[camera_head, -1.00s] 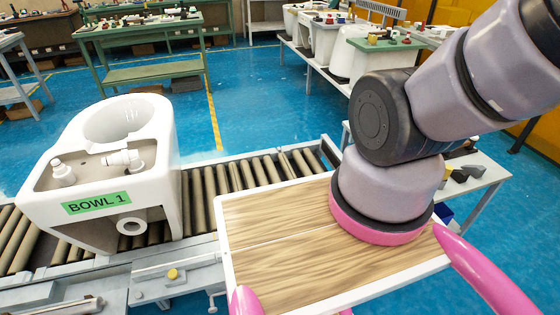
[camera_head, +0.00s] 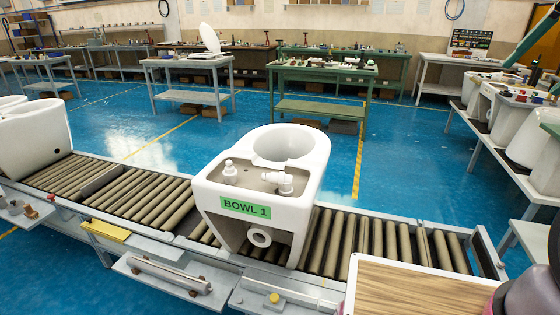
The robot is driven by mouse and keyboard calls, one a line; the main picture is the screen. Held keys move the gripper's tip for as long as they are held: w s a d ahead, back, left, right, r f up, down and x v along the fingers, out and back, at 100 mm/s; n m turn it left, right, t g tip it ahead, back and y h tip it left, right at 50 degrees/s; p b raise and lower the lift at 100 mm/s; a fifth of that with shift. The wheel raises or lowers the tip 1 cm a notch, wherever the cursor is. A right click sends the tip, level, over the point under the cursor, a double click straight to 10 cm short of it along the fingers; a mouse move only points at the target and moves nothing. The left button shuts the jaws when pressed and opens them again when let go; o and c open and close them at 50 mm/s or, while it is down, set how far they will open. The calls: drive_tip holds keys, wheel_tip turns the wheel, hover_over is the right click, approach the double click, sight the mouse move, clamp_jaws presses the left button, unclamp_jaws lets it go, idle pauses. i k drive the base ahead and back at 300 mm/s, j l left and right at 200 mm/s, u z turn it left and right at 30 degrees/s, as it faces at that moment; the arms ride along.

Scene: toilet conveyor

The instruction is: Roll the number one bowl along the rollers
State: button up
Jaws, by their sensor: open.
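The number one bowl (camera_head: 290,205) is a white toilet bowl with a green label reading "BOWL 1" on its near face. It stands upright on the roller conveyor (camera_head: 345,240), left of the conveyor's right end. White fittings sit on its top near the label, and its round opening faces up behind them. Bare rollers show on both sides of it. My gripper is outside the view; only a bit of my arm shows at the lower right corner. Nothing of mine touches the bowl.
Another white bowl (camera_head: 35,145) stands on the rollers at the far left. A yellow block (camera_head: 105,230) and a grey bar (camera_head: 168,275) are on the conveyor's near side. A wood-topped board (camera_head: 410,292) is at the lower right. Green workbenches (camera_head: 320,75) stand behind, across open blue floor.

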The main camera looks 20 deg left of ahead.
sight(264, 189)
drive_tip(key=j+u, duration=0.2)
drive_tip(key=u, duration=0.2)
drive_tip(key=j+u, duration=0.15)
drive_tip(key=u, duration=0.25)
drive_tip(key=j+u, duration=0.15)
drive_tip(key=u, duration=0.25)
